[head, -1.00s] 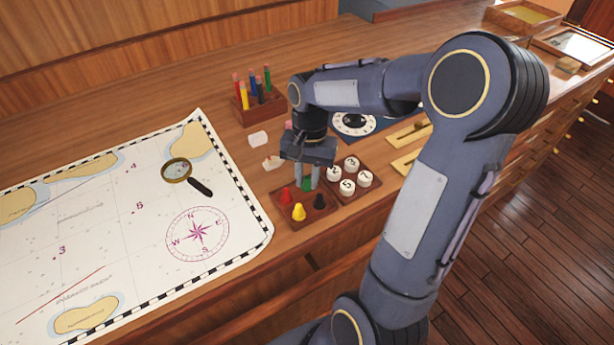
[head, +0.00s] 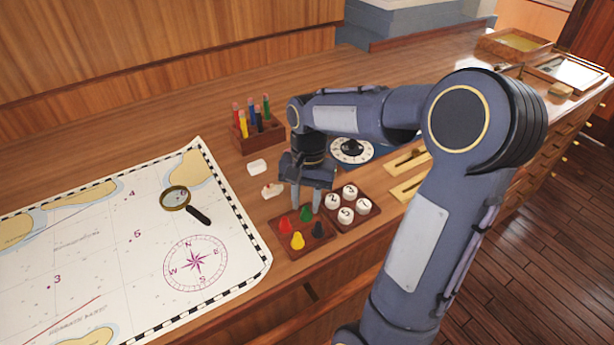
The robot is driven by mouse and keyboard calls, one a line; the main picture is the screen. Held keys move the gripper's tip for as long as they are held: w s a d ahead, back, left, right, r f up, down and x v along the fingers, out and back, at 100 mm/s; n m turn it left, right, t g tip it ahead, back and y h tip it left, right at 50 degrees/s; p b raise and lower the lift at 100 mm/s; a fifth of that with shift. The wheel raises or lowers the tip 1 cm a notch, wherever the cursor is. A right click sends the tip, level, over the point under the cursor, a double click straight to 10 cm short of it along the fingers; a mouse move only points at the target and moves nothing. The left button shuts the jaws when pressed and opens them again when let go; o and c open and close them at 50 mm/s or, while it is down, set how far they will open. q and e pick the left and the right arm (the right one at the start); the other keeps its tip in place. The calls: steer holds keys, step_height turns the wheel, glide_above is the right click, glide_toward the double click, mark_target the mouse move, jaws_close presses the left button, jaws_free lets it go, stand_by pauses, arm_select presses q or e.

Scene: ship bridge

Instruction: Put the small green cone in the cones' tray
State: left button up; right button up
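The small green cone (head: 306,214) stands upright in the back compartment of the cones' tray (head: 301,254), a small dark reddish wooden tray. A red cone (head: 285,226), a yellow cone (head: 297,241) and a black cone (head: 318,230) stand in its other compartments. My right gripper (head: 306,205) points down just above the green cone. Its fingers are apart, one on each side above the cone, and do not appear to grip it. My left gripper is out of view.
A tray of white numbered discs (head: 367,219) adjoins the cones' tray at right. A chart (head: 120,270) with a magnifying glass (head: 175,198) covers the left. A dial (head: 352,150) is partly behind my arm.

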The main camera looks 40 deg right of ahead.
step_height(320, 180, up, 9)
steer(key=d, duration=0.1)
steer(key=s+a+f+n+t+y, duration=0.1)
steer(key=s+a+f+n+t, duration=0.1)
steer(key=s+a, duration=0.4)
steer(key=s+a+f+n+t+y, duration=0.1)
steer(key=s+a+f+n+t, duration=0.1)
steer(key=s+a+n+t, duration=0.2)
steer(key=s+a+n, duration=0.2)
steer(key=s, duration=0.2)
steer(key=shift+s+f+n+t+y, duration=0.15)
steer(key=shift+f+n+t+y, duration=0.15)
steer(key=shift+n, duration=0.1)
